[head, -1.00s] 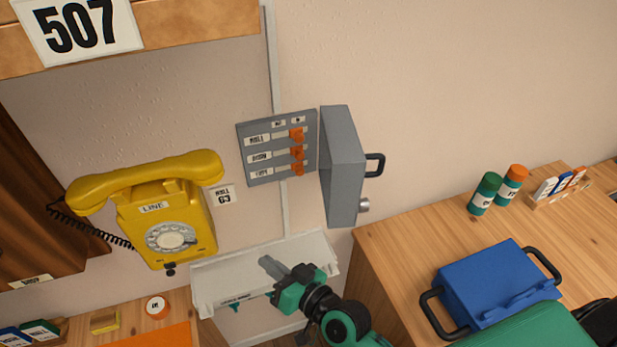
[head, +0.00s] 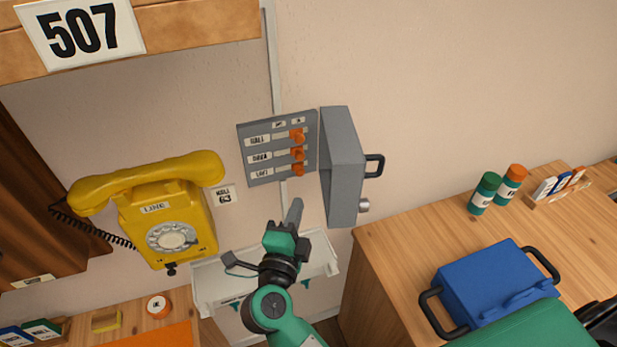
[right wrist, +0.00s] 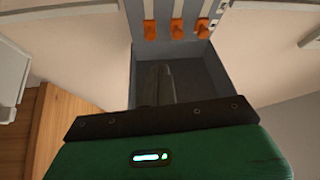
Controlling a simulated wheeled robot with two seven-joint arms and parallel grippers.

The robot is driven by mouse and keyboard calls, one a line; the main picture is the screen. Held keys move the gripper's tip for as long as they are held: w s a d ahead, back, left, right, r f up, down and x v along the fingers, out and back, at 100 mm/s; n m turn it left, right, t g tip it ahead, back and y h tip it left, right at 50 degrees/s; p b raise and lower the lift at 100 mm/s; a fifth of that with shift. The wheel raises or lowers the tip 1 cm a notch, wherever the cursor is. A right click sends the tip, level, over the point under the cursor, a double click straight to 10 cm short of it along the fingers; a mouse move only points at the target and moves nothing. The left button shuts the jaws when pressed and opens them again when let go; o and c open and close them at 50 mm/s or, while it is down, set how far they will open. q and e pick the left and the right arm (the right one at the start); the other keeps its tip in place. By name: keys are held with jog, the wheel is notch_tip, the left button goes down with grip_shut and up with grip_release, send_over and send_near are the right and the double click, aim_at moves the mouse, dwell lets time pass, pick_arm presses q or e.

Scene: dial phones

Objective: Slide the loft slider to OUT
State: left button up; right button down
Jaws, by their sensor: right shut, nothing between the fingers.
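A grey slider panel (head: 254,130) is on the wall in the head view, with three labelled rows. The bottom label (head: 262,172) appears to read LOFT. Its orange loft slider knob (head: 298,170) sits at the right end of the row, below two other orange knobs. The small column labels at the top are too small to read. My right gripper (head: 296,206) is shut and empty, just below the panel and apart from the knobs. In the right wrist view its fingers (right wrist: 158,84) point toward the row of orange knobs. My left gripper is not in view.
The panel's grey box door (head: 342,165) stands open to the right, with a black handle. A yellow dial phone (head: 165,215) hangs at left. A white shelf (head: 207,285) is below the panel. A wooden desk (head: 400,250) with a blue case (head: 490,285) is at right.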

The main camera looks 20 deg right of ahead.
aim_at(299, 170)
jog(key=shift+f, duration=0.35)
jog(key=p+x, duration=0.3)
jog(key=x, duration=0.7)
jog(key=shift+f+p, duration=0.15)
jog(key=shift+p, duration=0.25)
jog(key=shift+s, duration=0.1)
